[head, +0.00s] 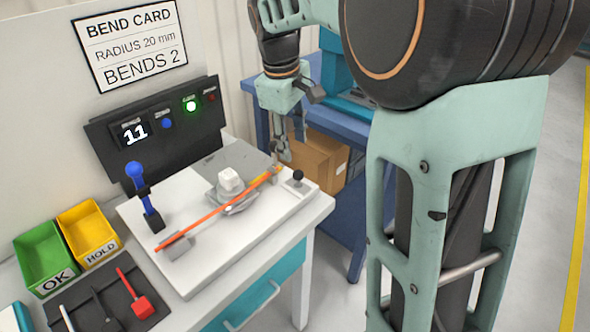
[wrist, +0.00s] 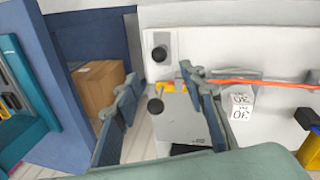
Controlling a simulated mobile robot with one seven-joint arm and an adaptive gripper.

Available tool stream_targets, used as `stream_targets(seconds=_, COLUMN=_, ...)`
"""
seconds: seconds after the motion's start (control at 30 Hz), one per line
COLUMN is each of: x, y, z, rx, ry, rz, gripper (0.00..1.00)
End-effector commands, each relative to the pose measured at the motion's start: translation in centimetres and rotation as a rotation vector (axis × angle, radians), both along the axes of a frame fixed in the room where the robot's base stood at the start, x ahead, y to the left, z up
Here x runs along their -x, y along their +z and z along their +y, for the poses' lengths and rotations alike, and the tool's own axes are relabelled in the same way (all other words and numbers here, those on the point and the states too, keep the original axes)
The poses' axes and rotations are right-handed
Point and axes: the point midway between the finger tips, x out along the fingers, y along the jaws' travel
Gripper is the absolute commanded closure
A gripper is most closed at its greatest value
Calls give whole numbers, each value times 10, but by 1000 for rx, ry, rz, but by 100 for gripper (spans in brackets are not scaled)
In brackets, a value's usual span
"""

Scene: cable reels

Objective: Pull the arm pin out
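My gripper (head: 281,155) hangs tip-down over the back right end of the bending bench in the head view. In the wrist view its two fingers (wrist: 163,92) are apart with nothing held. One black round knob (wrist: 155,105) shows between the fingers, at the corner of a grey metal plate (wrist: 188,122). A second black knob (wrist: 160,53) stands on a white plate beyond the fingertips; it also shows in the head view (head: 298,175). I cannot tell which knob is the arm pin. An orange rod (head: 205,217) lies across the bench, past a white former block (head: 229,180) marked 30.
A blue lever (head: 148,200) stands at the bench's left. The display panel (head: 150,125) reads 11, with a green lamp lit. A cardboard box (head: 318,160) sits behind my gripper.

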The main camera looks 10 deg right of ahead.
Motion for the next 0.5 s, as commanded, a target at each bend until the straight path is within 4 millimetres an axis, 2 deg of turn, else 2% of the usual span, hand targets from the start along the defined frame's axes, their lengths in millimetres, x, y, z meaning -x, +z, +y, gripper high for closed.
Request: stream_targets(seconds=0.5, x=-11, y=-85, z=-12, rx=1, ry=-2, rz=3, gripper=62)
